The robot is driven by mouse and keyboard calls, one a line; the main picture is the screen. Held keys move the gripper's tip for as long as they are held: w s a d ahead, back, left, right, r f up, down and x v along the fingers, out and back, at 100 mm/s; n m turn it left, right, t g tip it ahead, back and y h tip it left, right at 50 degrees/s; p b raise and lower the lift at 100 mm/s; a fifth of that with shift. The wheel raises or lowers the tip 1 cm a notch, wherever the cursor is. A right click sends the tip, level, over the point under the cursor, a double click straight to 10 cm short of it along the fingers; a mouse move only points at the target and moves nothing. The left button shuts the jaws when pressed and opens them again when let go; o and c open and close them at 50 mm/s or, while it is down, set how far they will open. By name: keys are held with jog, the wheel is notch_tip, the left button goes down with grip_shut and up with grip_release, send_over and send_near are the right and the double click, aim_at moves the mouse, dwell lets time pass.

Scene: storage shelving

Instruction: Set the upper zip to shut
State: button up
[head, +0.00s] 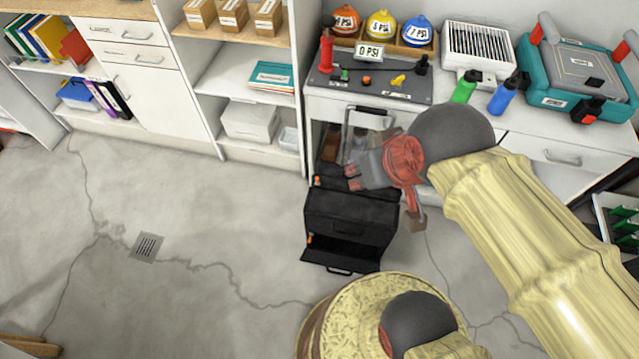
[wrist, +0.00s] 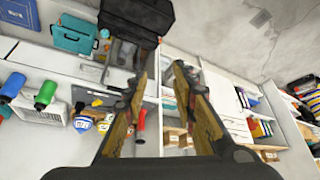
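A black wheeled bag (head: 350,220) stands on the floor in front of the workbench, with a raised grey pull handle. A small orange tab (head: 317,181) shows at its upper left edge, seemingly the upper zip's pull. A second orange tab (head: 309,240) is lower down, by a front flap (head: 340,262) that hangs out open. I cannot tell how far the upper zip is open. My gripper (head: 351,178) is over the bag's top rear, right of the upper tab. In the wrist view my gripper (wrist: 161,68) has its fingers apart with nothing between them; the bag (wrist: 136,22) is beyond them.
The workbench (head: 375,88) behind holds coloured PSI gauges, bottles and a teal case (head: 575,80). A shelf unit (head: 245,70) with boxes stands left of it. The cracked floor to the left is clear, with a drain (head: 147,247).

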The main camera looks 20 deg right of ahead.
dwell(0.6)
jog(key=g+p, duration=0.6)
jog(key=p, duration=0.4)
send_over(317, 178)
jog(key=shift+n, duration=0.3)
jog(key=f, duration=4.4)
jog(key=shift+s, duration=0.2)
jog(key=shift+w, duration=0.2)
notch_tip(317, 178, down, 8)
jog(key=b, duration=0.3)
jog(key=shift+w+r, duration=0.1)
jog(key=shift+r, duration=0.05)
